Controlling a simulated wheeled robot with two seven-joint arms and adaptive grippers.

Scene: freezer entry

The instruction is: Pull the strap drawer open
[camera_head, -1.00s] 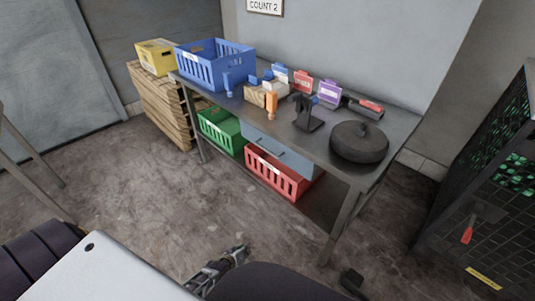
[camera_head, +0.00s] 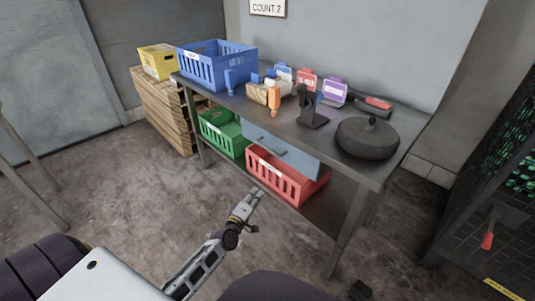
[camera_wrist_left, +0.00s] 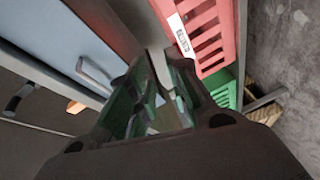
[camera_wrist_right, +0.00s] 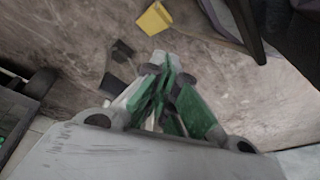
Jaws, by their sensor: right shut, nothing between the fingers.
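The drawer (camera_head: 292,157) has a pale blue-grey front and hangs under the steel table's top. It looks shut. Its dark strap-like handle (camera_head: 266,148) is on the front; in the left wrist view the drawer front (camera_wrist_left: 50,42) and the handle (camera_wrist_left: 94,74) lie to the left of the fingers. My left gripper (camera_head: 258,192) is open and empty, in front of the table and lower in the picture than the handle, apart from it. In the left wrist view its fingers (camera_wrist_left: 165,62) show a gap. My right gripper (camera_wrist_right: 170,68) is shut and empty above the floor.
A green crate (camera_head: 223,138) and a red crate (camera_head: 285,182) stand on the lower shelf, close to the drawer. The tabletop (camera_head: 235,100) holds a blue crate (camera_head: 215,68), a dark round pan (camera_head: 367,140) and small items. A black mesh rack (camera_head: 490,195) stands right.

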